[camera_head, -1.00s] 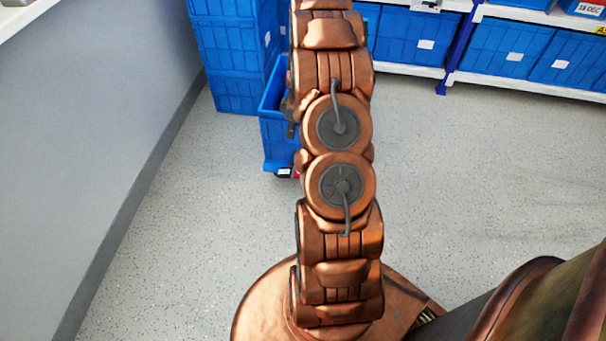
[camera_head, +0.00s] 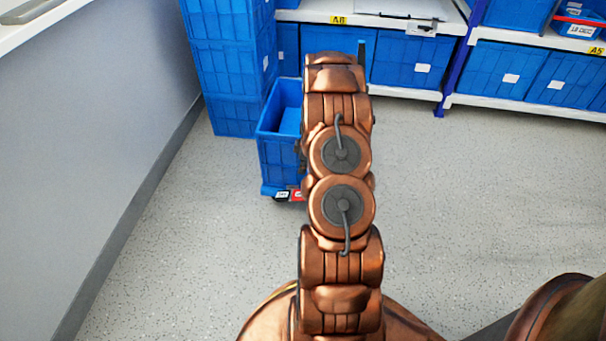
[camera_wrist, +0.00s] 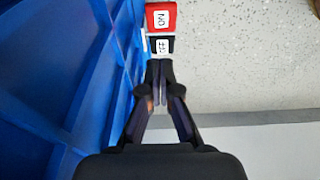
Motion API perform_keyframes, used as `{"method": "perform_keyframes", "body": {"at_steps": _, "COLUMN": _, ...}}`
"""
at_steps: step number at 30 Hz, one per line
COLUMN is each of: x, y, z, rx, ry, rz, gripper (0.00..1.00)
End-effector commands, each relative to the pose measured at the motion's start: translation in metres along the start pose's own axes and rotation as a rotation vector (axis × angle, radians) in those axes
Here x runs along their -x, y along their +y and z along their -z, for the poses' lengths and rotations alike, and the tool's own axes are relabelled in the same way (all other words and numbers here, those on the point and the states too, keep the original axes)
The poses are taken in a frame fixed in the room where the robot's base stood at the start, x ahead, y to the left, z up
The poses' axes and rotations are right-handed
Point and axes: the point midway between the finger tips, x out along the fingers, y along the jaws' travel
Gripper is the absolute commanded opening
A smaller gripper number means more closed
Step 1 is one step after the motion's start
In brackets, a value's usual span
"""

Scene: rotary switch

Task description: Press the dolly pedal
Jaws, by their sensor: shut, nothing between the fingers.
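The dolly's pedals show at the foot of a blue crate. A red pedal (camera_wrist: 161,17) with a white label is at the top of the wrist view. A black pedal (camera_wrist: 161,45) with a white label is just below it. In the head view the red pedal (camera_head: 298,195) and the black pedal (camera_head: 282,195) stick out under the crate's near edge. My gripper (camera_wrist: 160,70) is shut and empty, its tips pointing at the black pedal and very close to it. I cannot tell whether they touch. My arm hides the gripper in the head view.
The blue crate (camera_head: 276,150) on the dolly stands beside a stack of blue crates (camera_head: 228,80) by the grey wall (camera_head: 90,140). Its side fills the left of the wrist view. Shelves (camera_head: 440,96) with blue bins stand behind. The floor (camera_head: 480,200) to the right is clear.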

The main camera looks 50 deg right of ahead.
Motion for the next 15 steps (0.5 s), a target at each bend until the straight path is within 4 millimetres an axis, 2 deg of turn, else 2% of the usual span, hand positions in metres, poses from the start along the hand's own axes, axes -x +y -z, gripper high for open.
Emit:
{"method": "perform_keyframes", "body": {"at_steps": 1, "x": -0.011, "y": -0.001, "z": -0.001, "rx": 0.0, "ry": -0.001, "rz": 0.002, "gripper": 0.0}}
{"method": "perform_keyframes", "body": {"at_steps": 15, "x": -0.092, "y": -0.001, "z": -0.004, "rx": -0.001, "ry": -0.001, "rz": 0.003, "gripper": 0.0}}
